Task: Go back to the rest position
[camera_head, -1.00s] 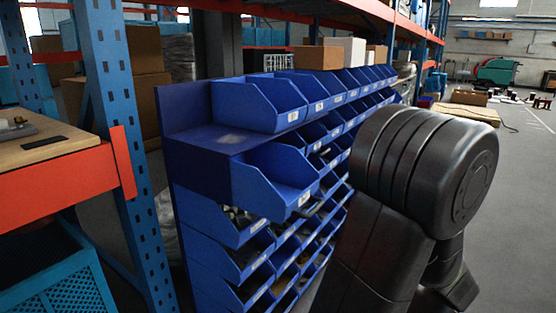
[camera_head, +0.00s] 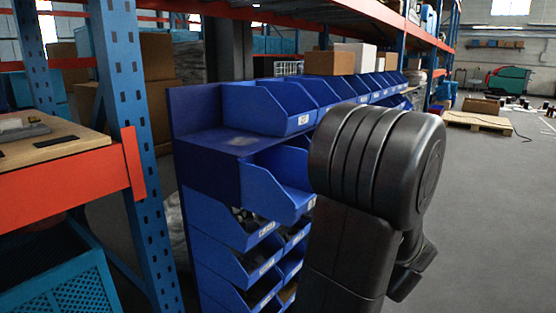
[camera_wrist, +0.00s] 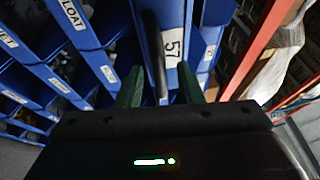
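My gripper (camera_wrist: 160,90) shows in the wrist view as two green fingers standing apart, with a gap between them. A blue bin front with a label reading 57 (camera_wrist: 171,48) lies beyond the fingertips. A dark curved strip (camera_wrist: 154,50) runs between the fingers, nearer the left one; I cannot tell what it is or whether it touches my gripper. In the head view my dark arm is bent in front of the bin rack, and my gripper is hidden there.
A blue rack (camera_head: 205,140) of tilted bins (camera_head: 270,107) stands close to my arm. A blue upright (camera_head: 125,90) and an orange beam (camera_head: 70,170) are at the left. A teal crate (camera_head: 75,285) is below. Open grey floor (camera_head: 490,220) lies at the right.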

